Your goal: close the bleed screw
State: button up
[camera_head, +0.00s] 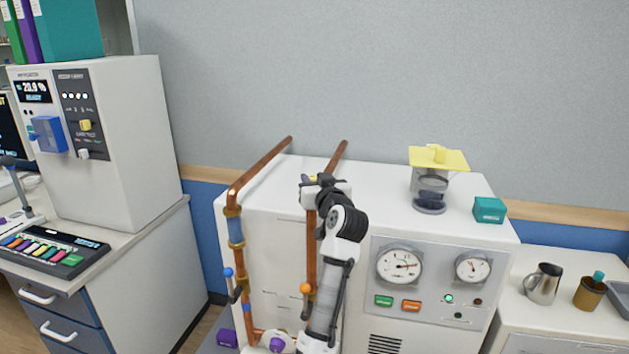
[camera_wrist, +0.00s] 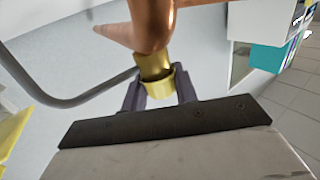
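My gripper (camera_head: 312,181) is at the upper bend of the right copper pipe (camera_head: 311,240), above the front of the white cabinet. In the wrist view, a brass fitting (camera_wrist: 158,80), which looks like the bleed screw, sits against the copper pipe (camera_wrist: 152,22). The dark fingers of my gripper (camera_wrist: 160,92) are on both sides of the fitting and appear to touch it. In the head view my gripper hides most of this fitting.
A left copper pipe (camera_head: 236,200) with a blue-knobbed valve (camera_head: 228,272) runs beside my arm. An orange-knobbed valve (camera_head: 305,288) is on the right pipe. The white cabinet (camera_head: 385,185) carries a yellow-topped device (camera_head: 437,158) and a teal box (camera_head: 489,210). Gauges (camera_head: 400,265) are on its front.

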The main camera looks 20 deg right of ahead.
jog(key=c, duration=0.3)
jog(key=shift+a+h, duration=0.1)
jog(key=shift+h, duration=0.2)
jog(key=m+g+h+p, duration=0.1)
jog(key=m+h, duration=0.2)
jog(key=h, duration=0.2)
jog(key=shift+m, duration=0.3)
jog(key=m+g+h, duration=0.1)
jog(key=h, duration=0.1)
jog(key=m+g+h+b, duration=0.1)
jog(key=m+h, duration=0.1)
jog(key=shift+w+a+f, duration=0.1)
jog(key=shift+f, duration=0.05)
jog(key=m+g+h+b, duration=0.5)
jog(key=g, duration=0.1)
jog(key=shift+m+g+h, duration=0.3)
jog(key=m+g, duration=0.1)
jog(key=g, duration=0.1)
jog(key=m+g+h, duration=0.1)
jog(key=m+g+h+b, duration=0.1)
jog(key=g, duration=0.1)
jog(key=shift+r+m+g, duration=0.25)
jog(key=shift+m+g, duration=0.75)
jog(key=shift+g, duration=0.4)
jog(key=shift+f, duration=0.15)
